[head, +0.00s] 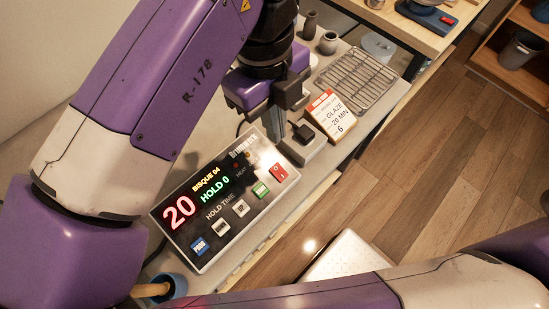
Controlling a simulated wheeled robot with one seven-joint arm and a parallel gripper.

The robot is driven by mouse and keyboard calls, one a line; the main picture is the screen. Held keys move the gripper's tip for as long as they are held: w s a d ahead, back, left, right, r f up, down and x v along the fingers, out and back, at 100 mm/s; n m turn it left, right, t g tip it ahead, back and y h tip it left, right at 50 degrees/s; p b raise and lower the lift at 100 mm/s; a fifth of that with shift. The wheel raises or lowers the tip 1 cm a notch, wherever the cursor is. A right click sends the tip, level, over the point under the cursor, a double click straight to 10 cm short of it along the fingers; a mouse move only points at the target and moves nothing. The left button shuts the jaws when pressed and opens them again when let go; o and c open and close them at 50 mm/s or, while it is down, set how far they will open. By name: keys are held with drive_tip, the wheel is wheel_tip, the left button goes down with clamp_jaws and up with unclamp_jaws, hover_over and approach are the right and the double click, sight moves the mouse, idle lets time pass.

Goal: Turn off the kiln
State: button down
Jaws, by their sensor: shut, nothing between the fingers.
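The kiln controller (218,199) is a box with a black face, lying tilted in the picture at lower centre. Its display is lit: a red 20, a yellow BISQUE 04 and a green HOLD 0. A grey box with a black switch or knob (303,132) stands just past the controller. My gripper (290,98) is shut and empty, above and behind that grey box, apart from the red switch. My arm hides part of the bench.
A wire rack (357,80) and small pots (328,43) are behind. A blue cup (172,287) with a wooden handle is at lower left. Open floor (450,150) lies to the right.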

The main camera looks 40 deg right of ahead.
hover_over(274, 168)
drive_tip(key=s, duration=0.2)
wheel_tip(274, 168, down, 9)
drive_tip(key=shift+w+f, duration=0.15)
drive_tip(key=shift+f, duration=0.05)
drive_tip(key=f, duration=0.1)
drive_tip(key=w+f, duration=0.1)
drive_tip(key=f, duration=0.1)
drive_tip(key=shift+f+p, duration=0.1)
drive_tip(key=shift+p, duration=0.2)
drive_tip(key=shift+w+f, duration=0.2)
drive_tip(key=shift+f, duration=0.3)
drive_tip(key=shift+w+f+b, duration=0.35)
drive_tip(key=shift+f+b, duration=0.2)
drive_tip(key=shift+b, duration=0.05)
drive_tip(key=shift+r, duration=0.15)
drive_tip(key=shift+s, duration=0.15)
